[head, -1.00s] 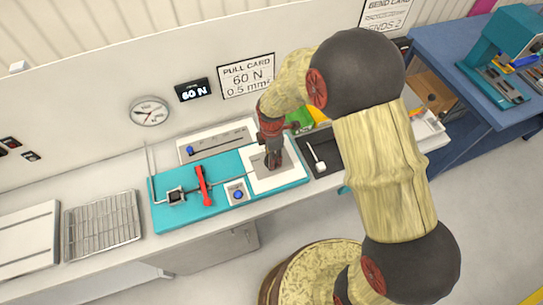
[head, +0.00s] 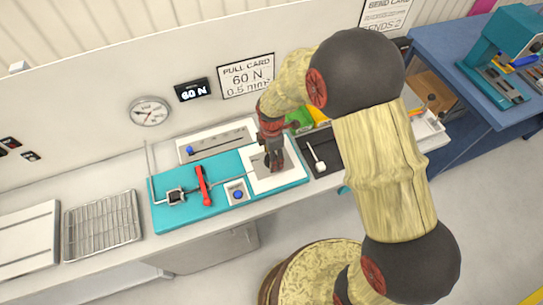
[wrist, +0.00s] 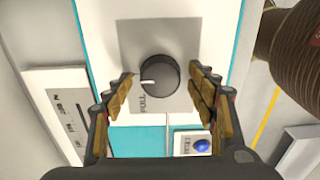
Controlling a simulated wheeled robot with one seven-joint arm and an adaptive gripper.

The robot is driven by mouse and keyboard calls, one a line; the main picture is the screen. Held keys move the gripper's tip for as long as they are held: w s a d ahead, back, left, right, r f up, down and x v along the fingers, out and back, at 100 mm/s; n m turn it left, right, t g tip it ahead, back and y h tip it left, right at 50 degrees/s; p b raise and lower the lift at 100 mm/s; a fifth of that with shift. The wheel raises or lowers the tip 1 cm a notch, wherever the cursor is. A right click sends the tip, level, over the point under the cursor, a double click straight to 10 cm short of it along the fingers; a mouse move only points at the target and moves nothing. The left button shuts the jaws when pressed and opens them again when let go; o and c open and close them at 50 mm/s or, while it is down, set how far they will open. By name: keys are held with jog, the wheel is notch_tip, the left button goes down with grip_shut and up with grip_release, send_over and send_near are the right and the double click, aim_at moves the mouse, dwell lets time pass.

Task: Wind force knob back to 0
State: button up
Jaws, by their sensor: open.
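The force knob (wrist: 159,74) is a dark round dial with a white pointer mark, on a grey plate marked PULL (wrist: 180,32) in the wrist view. Its pointer aims left in that view. My gripper (wrist: 162,88) is open, with one finger on each side of the knob and a visible gap on both sides. In the head view my gripper (head: 274,160) is over the white panel at the right end of the teal fixture (head: 222,206) and hides the knob.
A blue button (head: 238,195) sits on the fixture, left of the panel, and a red lever (head: 203,186) stands further left. A slide scale with a blue knob (head: 190,151) lies behind. A dark tray (head: 323,150) with a white-headed tool is to the right.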

notch_tip(320, 180, up, 12)
dwell(0.6)
dwell(0.5)
jog(key=s+d+r+m+t+b, duration=0.2)
jog(key=s+d+r+m+b, duration=0.1)
jog(key=s+d+r+m, duration=0.4)
jog(key=s+d+r+m+t+b, duration=0.3)
jog(key=s+d+r+m, duration=0.4)
jog(key=s+m, duration=0.6)
jog(key=shift+s+d+r+m+t+b, duration=0.15)
jog(key=shift+r+m+t+b, duration=0.15)
jog(key=shift+r+m+b, duration=0.35)
